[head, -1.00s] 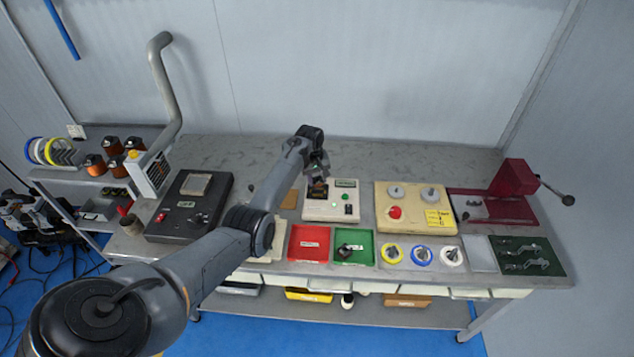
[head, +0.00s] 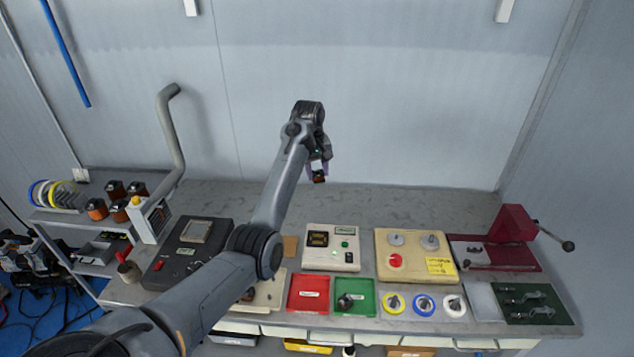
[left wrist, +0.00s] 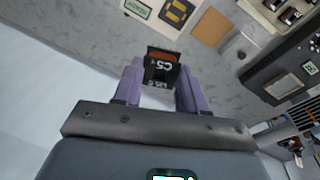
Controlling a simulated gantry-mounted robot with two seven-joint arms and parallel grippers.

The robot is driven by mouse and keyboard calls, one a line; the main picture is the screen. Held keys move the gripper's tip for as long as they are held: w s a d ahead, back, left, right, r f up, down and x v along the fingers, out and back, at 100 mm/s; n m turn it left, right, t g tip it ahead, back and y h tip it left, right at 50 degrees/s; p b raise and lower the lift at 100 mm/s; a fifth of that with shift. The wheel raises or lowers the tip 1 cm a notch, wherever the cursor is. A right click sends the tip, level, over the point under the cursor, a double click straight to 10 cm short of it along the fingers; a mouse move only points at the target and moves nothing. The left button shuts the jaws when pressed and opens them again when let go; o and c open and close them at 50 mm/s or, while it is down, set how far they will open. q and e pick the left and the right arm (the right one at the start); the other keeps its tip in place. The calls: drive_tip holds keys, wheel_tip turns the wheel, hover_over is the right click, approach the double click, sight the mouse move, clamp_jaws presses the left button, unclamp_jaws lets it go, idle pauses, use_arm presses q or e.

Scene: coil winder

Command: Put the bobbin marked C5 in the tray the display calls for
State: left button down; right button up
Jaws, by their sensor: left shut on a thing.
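My left gripper (head: 318,168) is shut on a small dark bobbin with a copper-coloured winding (head: 319,178), held in the air above the back of the bench. In the left wrist view the bobbin (left wrist: 163,68) sits between the purple fingers (left wrist: 158,88), and its label reads C5 upside down. The white tester (head: 331,261) stands below, with a dark socket and a small display (head: 344,231) too small to read. The red tray (head: 308,306) looks empty apart from a label. The green tray (head: 367,301) holds a dark bobbin. My right gripper is not seen.
A beige panel (head: 389,265) with knobs and a red button is right of the tester. A red press (head: 512,224) is further right. A black machine (head: 178,254) and a bent grey pipe (head: 176,150) stand left.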

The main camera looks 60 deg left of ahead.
use_arm(q)
drive_tip(key=shift+r, duration=0.55)
